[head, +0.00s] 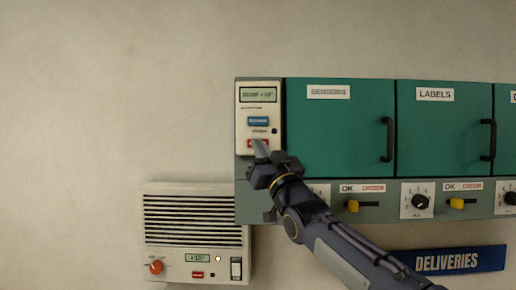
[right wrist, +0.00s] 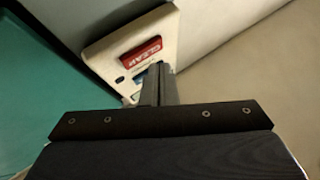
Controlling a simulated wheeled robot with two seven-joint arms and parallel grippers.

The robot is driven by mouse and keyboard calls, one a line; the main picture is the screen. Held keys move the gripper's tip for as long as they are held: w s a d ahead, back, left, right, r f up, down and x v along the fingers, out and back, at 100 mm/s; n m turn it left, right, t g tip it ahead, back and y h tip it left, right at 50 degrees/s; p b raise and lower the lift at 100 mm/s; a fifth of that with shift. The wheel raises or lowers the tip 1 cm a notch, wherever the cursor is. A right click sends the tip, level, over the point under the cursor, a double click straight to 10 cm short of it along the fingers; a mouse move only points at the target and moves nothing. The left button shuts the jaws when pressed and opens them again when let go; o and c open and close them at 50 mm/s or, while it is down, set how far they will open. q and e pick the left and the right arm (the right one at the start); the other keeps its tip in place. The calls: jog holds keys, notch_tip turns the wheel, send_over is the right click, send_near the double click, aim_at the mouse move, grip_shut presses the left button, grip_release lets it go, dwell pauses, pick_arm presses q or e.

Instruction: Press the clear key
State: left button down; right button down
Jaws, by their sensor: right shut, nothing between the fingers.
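The clear key is a red key marked CLEAR in the right wrist view (right wrist: 140,53), on a cream keypad panel (head: 242,122). In the head view the red key (head: 251,142) is partly covered by my right gripper (head: 260,146). The panel also has a small display (head: 258,95) and a blue key (head: 258,121). My right gripper is shut and empty, its fingertips (right wrist: 160,66) close beside the red key. I cannot tell whether they touch it. My left gripper is not in view.
Green cabinet doors marked SENSORS (head: 330,130) and LABELS (head: 440,130) with black handles are right of the panel. Knobs and yellow switches (head: 352,206) line the strip below. A vented cream unit (head: 195,220) is at the lower left. Bare wall lies left.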

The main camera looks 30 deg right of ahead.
jog(key=s+a+b, duration=0.1)
jog(key=s+b, duration=0.1)
jog(key=s+a+b, duration=0.1)
jog(key=s, duration=0.1)
jog(key=shift+s+a, duration=0.1)
jog(key=shift+a, duration=0.2)
dwell(0.3)
dwell(0.7)
jog(key=s+a+f+g, duration=0.1)
jog(key=s+f+g, duration=0.15)
jog(key=f, duration=0.65)
jog(key=s+a+f+m+g+y, duration=0.15)
jog(key=f+g, duration=0.25)
jog(key=f, duration=0.5)
jog(key=s+a+f+n+g, duration=0.1)
jog(key=s+f+g, duration=0.25)
jog(key=f, duration=0.55)
jog(key=s+a+f+g+y, duration=0.1)
jog(key=s+a+f+g, duration=0.1)
jog(key=s+f, duration=0.4)
jog(key=s+a+f+g, duration=0.3)
jog(key=s+f, duration=0.4)
jog(key=f, duration=0.4)
jog(key=s+a+f+m+g+y, duration=0.1)
jog(key=s+a+f+g, duration=0.1)
jog(key=s+f+g, duration=0.2)
notch_tip(320, 180, down, 5)
jog(key=shift+s+a+r+g+y, duration=0.1)
jog(key=shift+s+a+g+y, duration=0.2)
jog(key=shift+s, duration=0.9)
